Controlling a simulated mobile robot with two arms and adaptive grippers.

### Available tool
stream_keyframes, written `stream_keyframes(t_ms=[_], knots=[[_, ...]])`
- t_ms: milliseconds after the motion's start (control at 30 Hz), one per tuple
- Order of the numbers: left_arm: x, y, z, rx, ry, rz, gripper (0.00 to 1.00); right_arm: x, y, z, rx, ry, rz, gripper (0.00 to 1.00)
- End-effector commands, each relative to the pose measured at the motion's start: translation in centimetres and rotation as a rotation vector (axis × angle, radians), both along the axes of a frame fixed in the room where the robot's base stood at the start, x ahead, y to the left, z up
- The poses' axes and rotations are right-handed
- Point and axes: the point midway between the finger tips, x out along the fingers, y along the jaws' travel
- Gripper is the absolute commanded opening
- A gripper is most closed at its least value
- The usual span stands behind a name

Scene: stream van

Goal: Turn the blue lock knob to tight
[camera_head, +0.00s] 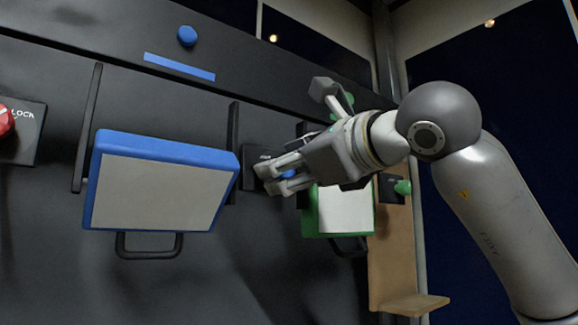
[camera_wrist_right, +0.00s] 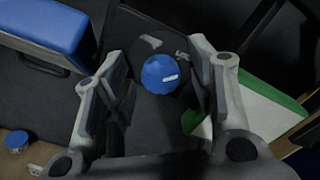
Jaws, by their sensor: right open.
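The blue lock knob (camera_wrist_right: 160,75) sits on a dark plate (camera_wrist_right: 150,42) with pale lettering too small to read. A pale mark shows on the knob's face. In the wrist view my right gripper (camera_wrist_right: 160,80) is open, with one finger on each side of the knob and gaps visible. In the head view the right gripper (camera_head: 275,178) reaches in from the right, and the knob (camera_head: 289,173) is mostly hidden behind its fingers. The blue-framed panel (camera_head: 160,185) is left of the gripper. My left gripper is not in view.
A green-framed panel (camera_head: 345,210) stands close behind and below my right gripper, with a green knob (camera_head: 402,187) to its right. A red knob (camera_head: 5,121) beside a LOCK label is at the far left. A wooden ledge (camera_head: 410,304) juts out at lower right.

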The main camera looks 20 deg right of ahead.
Motion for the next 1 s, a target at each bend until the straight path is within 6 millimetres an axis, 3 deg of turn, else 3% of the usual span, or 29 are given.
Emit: stream_keyframes(t_ms=[267,700,1000], knots=[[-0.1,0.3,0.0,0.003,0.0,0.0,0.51,-1.1,-0.4,0.1,0.0,-0.002,0.0,0.51],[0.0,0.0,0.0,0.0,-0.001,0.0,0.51,-9.3,-3.4,0.0,0.0,-0.004,-0.001,0.51],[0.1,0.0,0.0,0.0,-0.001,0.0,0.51,-11.3,-4.1,0.0,0.0,0.0,0.0,0.51]])
